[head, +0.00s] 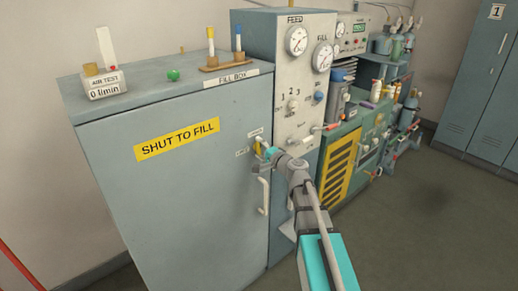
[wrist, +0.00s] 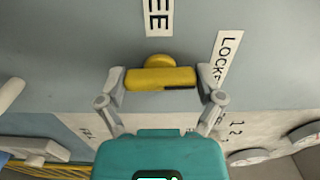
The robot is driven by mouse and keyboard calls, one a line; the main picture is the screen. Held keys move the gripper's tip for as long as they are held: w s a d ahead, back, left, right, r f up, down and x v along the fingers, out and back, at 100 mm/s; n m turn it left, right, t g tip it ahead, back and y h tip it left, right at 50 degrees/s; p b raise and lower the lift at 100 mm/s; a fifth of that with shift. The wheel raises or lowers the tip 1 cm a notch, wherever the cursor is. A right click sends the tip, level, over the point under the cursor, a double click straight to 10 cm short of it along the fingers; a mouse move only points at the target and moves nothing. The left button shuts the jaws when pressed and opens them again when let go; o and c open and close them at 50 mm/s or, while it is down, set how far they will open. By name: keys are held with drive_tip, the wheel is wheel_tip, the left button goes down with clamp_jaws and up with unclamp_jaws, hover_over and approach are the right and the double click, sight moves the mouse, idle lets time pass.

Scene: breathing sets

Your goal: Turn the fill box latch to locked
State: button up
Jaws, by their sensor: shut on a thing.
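The fill box (head: 185,185) is a large blue-grey cabinet with a closed door bearing a yellow "SHUT TO FILL" sign. Its yellow latch (head: 257,145) is near the door's upper right edge. My gripper (head: 266,151) is at the latch and partly covers it. In the wrist view the latch's yellow bar (wrist: 160,79) lies crosswise between my two fingers (wrist: 162,80), one at each end. A round yellow hub shows just behind the bar. A label ending in "EE" (wrist: 159,15) is above the hub. A partly hidden "LOCK" label (wrist: 222,58) is to the right.
A white door handle (head: 264,196) is just below the latch. The gauge panel (head: 290,75) stands right of the fill box, with knobs and a red-tipped lever (head: 326,127) close to my arm. Small items stand on the box top. Open floor is at front right.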

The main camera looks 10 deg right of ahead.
drive_tip(key=o, duration=0.9)
drive_tip(key=shift+c, duration=0.2)
drive_tip(key=v, duration=1.2)
